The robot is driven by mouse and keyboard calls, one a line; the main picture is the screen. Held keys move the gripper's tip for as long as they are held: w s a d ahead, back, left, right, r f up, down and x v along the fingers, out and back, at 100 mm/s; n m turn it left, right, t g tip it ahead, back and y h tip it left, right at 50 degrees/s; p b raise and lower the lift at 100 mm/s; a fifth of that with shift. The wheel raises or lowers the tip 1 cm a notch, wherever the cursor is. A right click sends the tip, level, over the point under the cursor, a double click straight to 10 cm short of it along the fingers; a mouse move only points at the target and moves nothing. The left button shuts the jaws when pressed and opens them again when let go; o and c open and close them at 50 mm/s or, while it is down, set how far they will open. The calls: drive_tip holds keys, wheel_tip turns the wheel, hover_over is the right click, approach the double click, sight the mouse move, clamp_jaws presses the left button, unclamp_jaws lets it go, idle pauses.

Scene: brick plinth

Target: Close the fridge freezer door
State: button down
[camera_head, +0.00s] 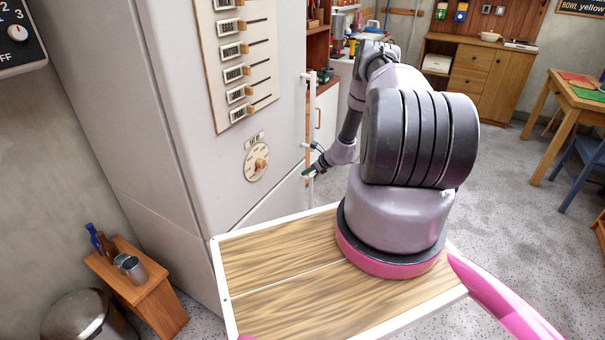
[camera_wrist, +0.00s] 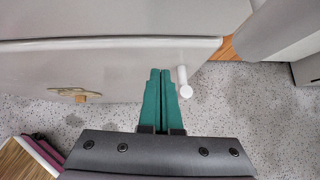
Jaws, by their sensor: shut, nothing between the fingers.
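The fridge freezer (camera_head: 180,100) is a tall pale grey cabinet at the left of the head view. Its front carries a slider panel, a round dial (camera_head: 257,162) and a vertical bar handle (camera_head: 308,120) at the right edge. In the wrist view the door's grey face (camera_wrist: 120,75) shows, with the white handle end (camera_wrist: 185,85) near its right edge. My gripper (camera_head: 309,172) is at the lower part of the handle. Its green fingers (camera_wrist: 160,73) are shut and empty, pointing at the door just left of the handle. I cannot tell whether they touch the door or how far it stands open.
A small wooden stand (camera_head: 145,290) with bottles and jars, and a metal bin (camera_head: 85,318), stand at the lower left. A wooden cabinet (camera_head: 470,80) and a table (camera_head: 570,100) are at the back right. The speckled floor (camera_head: 500,190) between is clear.

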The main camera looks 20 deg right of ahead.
drive_tip(key=d+v, duration=0.1)
drive_tip(key=v, duration=1)
drive_tip(key=shift+f, duration=0.4)
drive_tip(key=w+a+r+n+y, duration=0.1)
drive_tip(key=a+r+n, duration=0.2)
drive_tip(key=r, duration=0.7)
drive_tip(key=w+a+r+n+g, duration=0.1)
drive_tip(key=a+r+n, duration=0.2)
drive_tip(key=r, duration=0.6)
drive_tip(key=w+a+r+n+y, duration=0.1)
drive_tip(key=a+r+n, duration=0.2)
drive_tip(key=r, duration=0.7)
drive_tip(key=s+a+r+n+g+h, duration=0.1)
drive_tip(key=s+a+r+n, duration=0.35)
drive_tip(key=r, duration=0.45)
drive_tip(key=s+a+r+n, duration=0.3)
drive_tip(key=s+a+r, duration=0.25)
drive_tip(key=r, duration=0.45)
drive_tip(key=s+a+r+n+h, duration=0.1)
drive_tip(key=s+r+n, duration=0.3)
drive_tip(key=s, duration=1)
drive_tip(key=s+a+r+n+t+h, duration=0.1)
drive_tip(key=s+r+n, duration=0.4)
drive_tip(key=s, duration=0.8)
wheel_tip(320, 180, up, 3)
drive_tip(key=shift+s+a+r+t+h, duration=0.1)
drive_tip(key=shift+s+a+t+h, duration=0.3)
drive_tip(key=shift+h, duration=0.5)
